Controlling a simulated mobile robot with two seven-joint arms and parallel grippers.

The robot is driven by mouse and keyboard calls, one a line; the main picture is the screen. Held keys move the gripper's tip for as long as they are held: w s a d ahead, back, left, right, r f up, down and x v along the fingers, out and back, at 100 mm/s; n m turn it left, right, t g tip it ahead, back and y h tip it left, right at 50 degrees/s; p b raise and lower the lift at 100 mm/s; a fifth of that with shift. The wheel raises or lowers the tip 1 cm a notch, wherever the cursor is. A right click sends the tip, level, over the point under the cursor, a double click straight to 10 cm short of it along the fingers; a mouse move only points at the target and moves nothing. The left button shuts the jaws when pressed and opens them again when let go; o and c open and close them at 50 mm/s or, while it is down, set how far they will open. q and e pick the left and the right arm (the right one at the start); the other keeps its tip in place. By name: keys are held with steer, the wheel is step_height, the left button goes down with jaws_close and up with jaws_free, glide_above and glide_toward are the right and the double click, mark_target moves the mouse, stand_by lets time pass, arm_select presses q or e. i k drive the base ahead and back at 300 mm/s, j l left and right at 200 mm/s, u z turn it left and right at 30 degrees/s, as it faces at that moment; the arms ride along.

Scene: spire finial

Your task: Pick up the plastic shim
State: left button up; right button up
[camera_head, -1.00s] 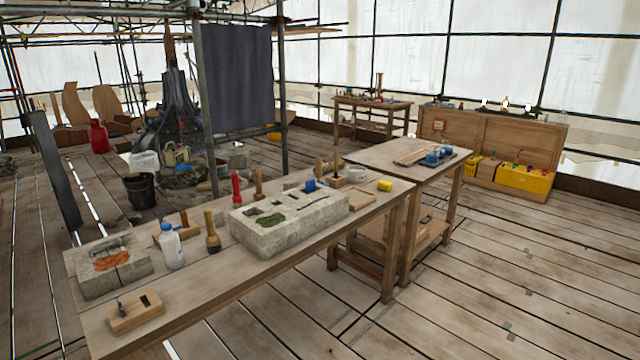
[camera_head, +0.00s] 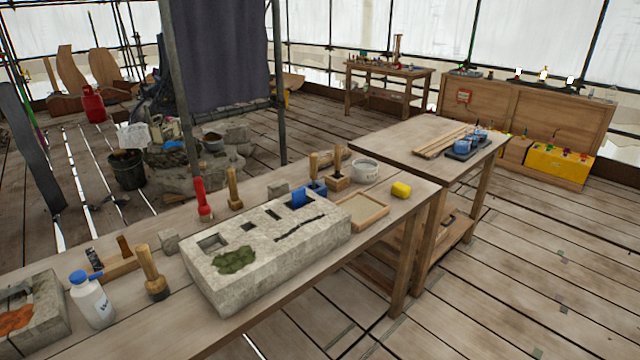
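No piece is clearly recognisable as the plastic shim. A small blue piece (camera_head: 301,200) stands at a hole near the far end of the pale stone block (camera_head: 235,288), and I cannot tell whether it is the shim. The block has several square recesses, a green mossy patch (camera_head: 235,261) and a dark crack. It lies on the long wooden table (camera_head: 375,252). Neither of my grippers is in view.
On the table are a white bottle (camera_head: 93,301), wooden mallet (camera_head: 151,273), red-handled tool (camera_head: 202,199), shallow wooden tray (camera_head: 361,211), white pot (camera_head: 365,171) and yellow sponge (camera_head: 401,190). A second table (camera_head: 393,142) stands behind. The plank floor (camera_head: 520,290) at right is open.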

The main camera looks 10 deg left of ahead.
mark_target(299, 199)
steer(key=i+j+z, duration=0.15)
steer(key=i, duration=0.7)
